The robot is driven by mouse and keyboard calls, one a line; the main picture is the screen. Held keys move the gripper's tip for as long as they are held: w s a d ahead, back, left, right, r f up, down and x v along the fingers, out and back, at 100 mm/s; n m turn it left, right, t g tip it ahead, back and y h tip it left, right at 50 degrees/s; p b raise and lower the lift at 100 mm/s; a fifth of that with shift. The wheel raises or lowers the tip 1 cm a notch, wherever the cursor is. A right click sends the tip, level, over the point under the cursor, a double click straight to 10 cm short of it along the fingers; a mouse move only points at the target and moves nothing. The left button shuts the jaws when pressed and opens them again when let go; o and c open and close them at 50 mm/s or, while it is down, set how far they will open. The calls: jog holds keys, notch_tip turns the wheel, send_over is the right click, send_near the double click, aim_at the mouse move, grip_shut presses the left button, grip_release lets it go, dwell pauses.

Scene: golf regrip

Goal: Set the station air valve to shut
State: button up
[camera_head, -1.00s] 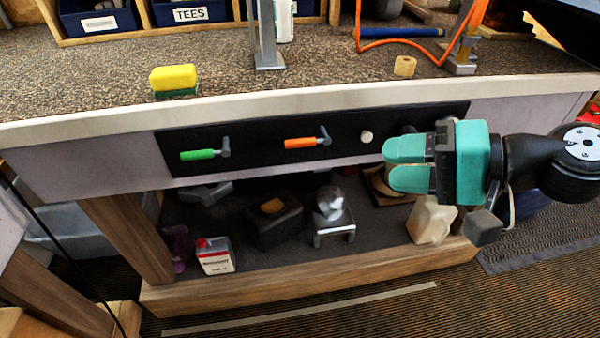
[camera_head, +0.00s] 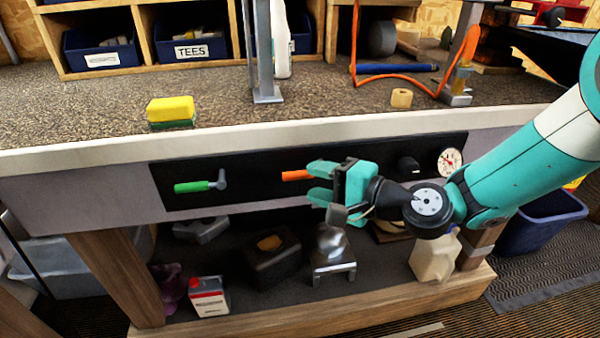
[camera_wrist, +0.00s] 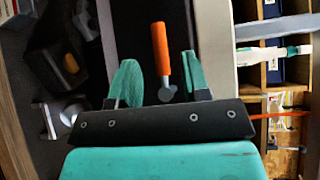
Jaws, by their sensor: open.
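Two lever valves sit on the black panel under the bench top. The green-handled valve (camera_head: 193,187) lies level, its handle pointing left from its grey pivot. The orange-handled valve (camera_head: 296,175) also points left; my gripper hides its pivot in the head view. No label shows which one is the air valve. My gripper (camera_head: 315,181) is open in front of the orange valve. In the wrist view the orange handle (camera_wrist: 161,55) and its grey pivot lie between the spread teal fingers (camera_wrist: 160,82), with no contact visible.
A black knob (camera_head: 408,166) and a gauge (camera_head: 449,161) are on the panel to the right. The bench edge (camera_head: 250,130) overhangs above. The shelf below holds a red-capped container (camera_head: 208,297), a metal stand (camera_head: 333,262) and a dark box (camera_head: 272,252).

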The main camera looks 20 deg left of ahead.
aim_at(300, 177)
jog(key=shift+x, duration=2.15)
jog(key=shift+c, duration=0.3)
grip_shut()
